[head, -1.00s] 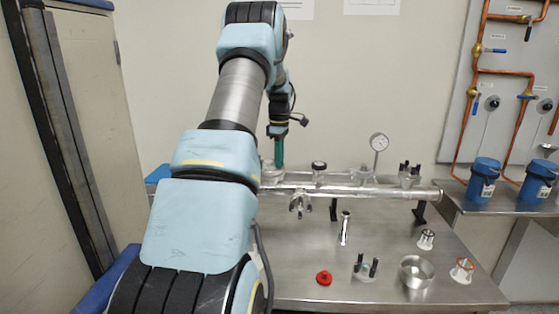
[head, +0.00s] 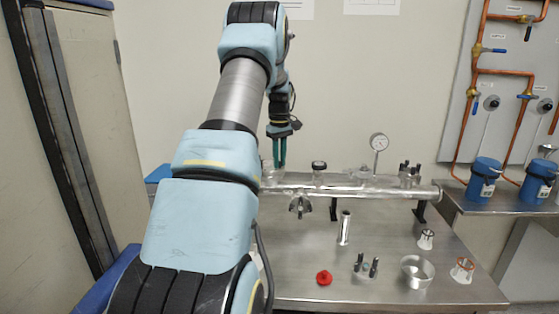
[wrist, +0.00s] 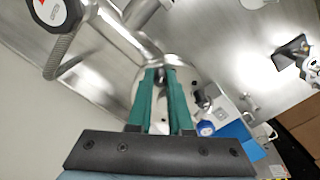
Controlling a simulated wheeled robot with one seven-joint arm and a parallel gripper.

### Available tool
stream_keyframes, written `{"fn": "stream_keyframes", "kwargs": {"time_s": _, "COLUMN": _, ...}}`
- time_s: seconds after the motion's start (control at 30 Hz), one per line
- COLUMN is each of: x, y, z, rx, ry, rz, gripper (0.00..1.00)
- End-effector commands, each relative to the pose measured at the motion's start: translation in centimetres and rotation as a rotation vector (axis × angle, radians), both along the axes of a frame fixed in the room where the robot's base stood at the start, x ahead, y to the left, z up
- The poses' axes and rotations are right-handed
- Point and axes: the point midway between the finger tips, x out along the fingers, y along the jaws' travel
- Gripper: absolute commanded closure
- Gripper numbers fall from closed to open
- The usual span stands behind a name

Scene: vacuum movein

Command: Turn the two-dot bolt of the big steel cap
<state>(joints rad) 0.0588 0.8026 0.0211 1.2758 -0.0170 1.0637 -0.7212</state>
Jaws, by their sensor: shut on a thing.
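My gripper (head: 279,166) points down at the left end of the steel pipe assembly (head: 350,189) on the bench. In the wrist view its green fingers (wrist: 166,72) are closed on a small dark bolt (wrist: 167,76) between the tips. The bolt stands at a round shiny steel cap (wrist: 145,88), which the fingers partly cover. The cap's rim shows on both sides of the fingers. I cannot make out any dots on the bolt. In the head view the cap is small and mostly hidden by my arm.
A dial gauge (head: 379,143) rises behind the pipe. A red part (head: 323,277), a steel ring (head: 417,271), a bolt stand (head: 365,268) and an upright tube (head: 344,227) stand on the bench (head: 300,245). Blue canisters (head: 483,178) stand at right.

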Motion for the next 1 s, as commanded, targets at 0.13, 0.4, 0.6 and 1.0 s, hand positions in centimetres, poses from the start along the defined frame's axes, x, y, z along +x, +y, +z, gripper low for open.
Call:
{"fn": "stream_keyframes", "kwargs": {"time_s": 0.13, "x": 0.02, "y": 0.01, "z": 0.03, "rx": -0.001, "ry": -0.001, "rz": -0.137, "gripper": 1.0}}
{"fn": "stream_keyframes", "kwargs": {"time_s": 0.4, "x": 0.02, "y": 0.0, "z": 0.04, "rx": -0.001, "ry": -0.001, "rz": -0.393, "gripper": 1.0}}
{"fn": "stream_keyframes", "kwargs": {"time_s": 0.6, "x": 0.03, "y": 0.0, "z": 0.05, "rx": 0.0, "ry": -0.001, "rz": -0.584, "gripper": 1.0}}
{"fn": "stream_keyframes", "kwargs": {"time_s": 1.0, "x": 0.03, "y": 0.01, "z": 0.06, "rx": -0.001, "ry": -0.001, "rz": -0.964, "gripper": 1.0}}
